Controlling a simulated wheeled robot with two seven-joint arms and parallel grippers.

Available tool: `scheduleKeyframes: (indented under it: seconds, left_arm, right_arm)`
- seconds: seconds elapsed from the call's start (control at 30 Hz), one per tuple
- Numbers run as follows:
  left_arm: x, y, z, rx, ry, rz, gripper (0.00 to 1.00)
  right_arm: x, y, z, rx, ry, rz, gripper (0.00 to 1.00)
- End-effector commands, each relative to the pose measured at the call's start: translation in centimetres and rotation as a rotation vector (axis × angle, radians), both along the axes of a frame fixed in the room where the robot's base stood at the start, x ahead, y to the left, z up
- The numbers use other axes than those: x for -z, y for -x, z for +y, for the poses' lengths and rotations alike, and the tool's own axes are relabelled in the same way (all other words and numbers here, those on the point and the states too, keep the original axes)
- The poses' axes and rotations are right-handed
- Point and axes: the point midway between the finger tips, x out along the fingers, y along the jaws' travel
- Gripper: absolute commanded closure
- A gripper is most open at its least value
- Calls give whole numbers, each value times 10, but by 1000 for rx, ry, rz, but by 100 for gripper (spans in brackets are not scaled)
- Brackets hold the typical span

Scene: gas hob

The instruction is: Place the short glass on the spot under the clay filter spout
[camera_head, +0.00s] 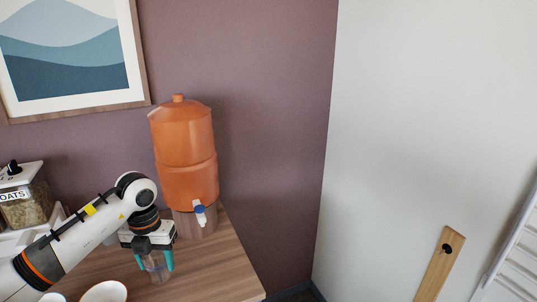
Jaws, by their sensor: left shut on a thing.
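The orange clay filter (185,155) stands on a wooden stand at the back right of the counter. Its white spout with a blue part (200,212) points toward the front. My left gripper (154,264) points down with its teal fingers shut on the short glass (158,272). The glass is clear, looks upright, and is partly hidden by the fingers. It is in front of the filter, to the left of and nearer than the spout. I cannot tell whether its base touches the counter. My right gripper is not in view.
The wooden counter (222,276) is clear right of the glass, up to its right edge. White bowls (104,292) stand at the front left. A jar labelled oats (24,203) is at the far left. A wall is behind the filter.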

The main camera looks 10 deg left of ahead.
Motion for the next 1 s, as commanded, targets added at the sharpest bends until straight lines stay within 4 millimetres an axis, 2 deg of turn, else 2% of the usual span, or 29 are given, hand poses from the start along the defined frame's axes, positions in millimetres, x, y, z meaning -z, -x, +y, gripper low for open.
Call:
scheduleKeyframes:
  seconds: [0.17,0.57,1.0]
  left_arm:
    - [0,8,-16,292,-7,-9,71]
    - [7,50,-70,1460,-32,-9,71]
    - [16,115,-118,2732,-23,7,71]
  right_arm:
    - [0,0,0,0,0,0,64]
    - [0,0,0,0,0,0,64]
    - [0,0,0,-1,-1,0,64]
